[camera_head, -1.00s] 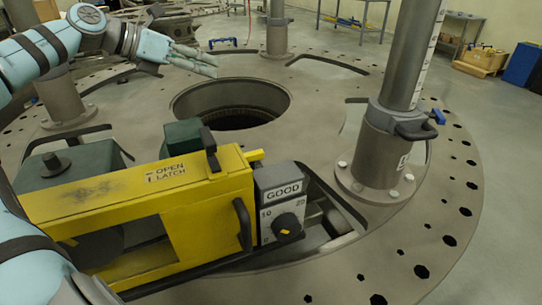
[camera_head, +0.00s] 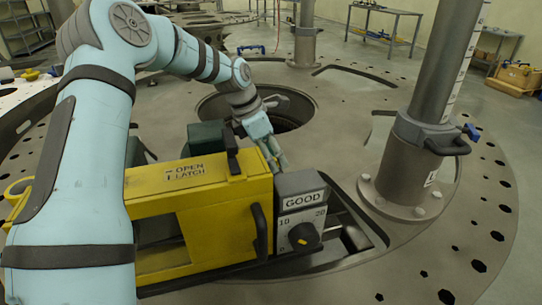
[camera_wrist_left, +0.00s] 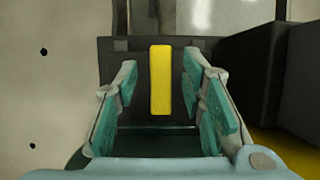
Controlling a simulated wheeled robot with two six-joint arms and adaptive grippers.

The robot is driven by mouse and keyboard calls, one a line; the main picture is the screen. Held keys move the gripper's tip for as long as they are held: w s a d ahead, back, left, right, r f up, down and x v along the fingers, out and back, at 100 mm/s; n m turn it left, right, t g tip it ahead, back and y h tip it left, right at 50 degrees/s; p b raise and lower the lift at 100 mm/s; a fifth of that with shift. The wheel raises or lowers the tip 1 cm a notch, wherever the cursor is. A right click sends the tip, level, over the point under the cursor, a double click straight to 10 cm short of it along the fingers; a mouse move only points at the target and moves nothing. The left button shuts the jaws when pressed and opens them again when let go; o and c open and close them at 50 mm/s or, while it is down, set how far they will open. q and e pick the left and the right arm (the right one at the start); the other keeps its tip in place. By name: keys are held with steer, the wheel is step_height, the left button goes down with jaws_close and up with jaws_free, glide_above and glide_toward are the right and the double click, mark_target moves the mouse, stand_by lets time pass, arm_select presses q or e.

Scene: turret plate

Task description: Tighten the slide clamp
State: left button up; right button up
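The yellow slide clamp unit (camera_head: 215,190), marked OPEN LATCH, sits on the round metal plate. My left gripper (camera_head: 275,160) points down just behind the unit's right end. In the left wrist view, the left gripper (camera_wrist_left: 160,110) is open, with its fingers on either side of an upright yellow bar (camera_wrist_left: 160,80) in front of a dark block. I see gaps between fingers and bar. My right gripper is out of view.
A thick grey post (camera_head: 425,120) stands on the plate to the right. A round hole (camera_head: 292,112) opens behind my left gripper. A slot (camera_head: 350,235) lies right of the grey box.

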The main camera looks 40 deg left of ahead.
arm_select(q)
jaws_close()
steer(key=shift+r, duration=0.1)
